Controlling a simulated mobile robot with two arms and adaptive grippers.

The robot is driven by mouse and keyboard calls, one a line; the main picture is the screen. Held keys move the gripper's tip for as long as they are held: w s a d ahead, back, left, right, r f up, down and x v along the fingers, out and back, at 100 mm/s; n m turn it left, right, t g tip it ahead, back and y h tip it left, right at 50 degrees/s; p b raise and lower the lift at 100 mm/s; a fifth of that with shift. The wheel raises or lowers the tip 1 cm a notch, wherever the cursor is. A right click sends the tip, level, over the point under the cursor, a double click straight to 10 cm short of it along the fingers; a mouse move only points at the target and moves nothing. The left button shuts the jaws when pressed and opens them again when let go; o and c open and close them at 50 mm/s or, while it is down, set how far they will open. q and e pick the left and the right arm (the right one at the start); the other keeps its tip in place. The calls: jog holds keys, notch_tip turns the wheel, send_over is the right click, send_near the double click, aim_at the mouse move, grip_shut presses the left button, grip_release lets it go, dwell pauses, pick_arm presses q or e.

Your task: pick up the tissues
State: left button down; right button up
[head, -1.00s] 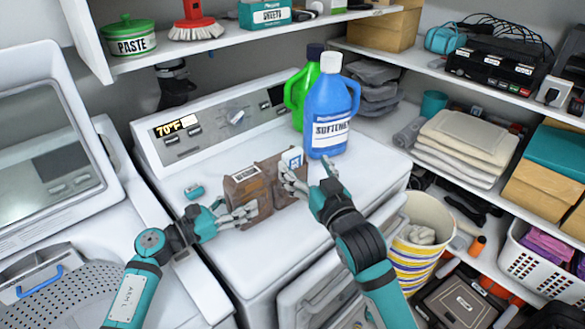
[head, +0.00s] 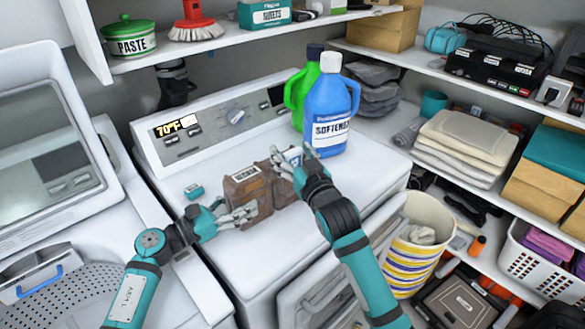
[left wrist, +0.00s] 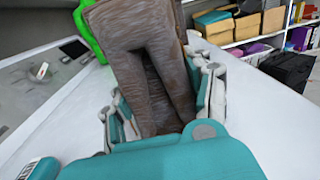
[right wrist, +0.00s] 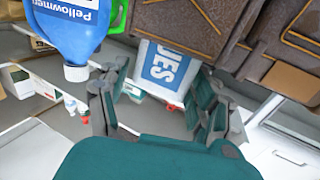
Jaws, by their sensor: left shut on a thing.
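The tissues (head: 294,158), a small white pack with a blue label, show in a brown bag (head: 247,190) on the white machine. In the right wrist view the tissues (right wrist: 163,72), lettered "UES", stand just beyond and between the fingers of my right gripper (right wrist: 157,105). That gripper (head: 287,168) is open; in the head view it partly covers the pack. My left gripper (head: 243,214) is shut on the brown bag, which also fills the middle of the left wrist view (left wrist: 145,60).
A blue softener bottle (head: 330,110) and a green bottle (head: 297,92) stand right behind the tissues. A small teal item (head: 194,191) lies at left on the machine top. A striped bin (head: 418,250) stands at right.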

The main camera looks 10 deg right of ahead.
jog(key=c, duration=0.6)
notch_tip(320, 180, up, 10)
jog(key=shift+c, duration=0.2)
pick_arm(q)
jog(key=shift+c, duration=2.3)
grip_release()
jog(key=shift+a, duration=0.1)
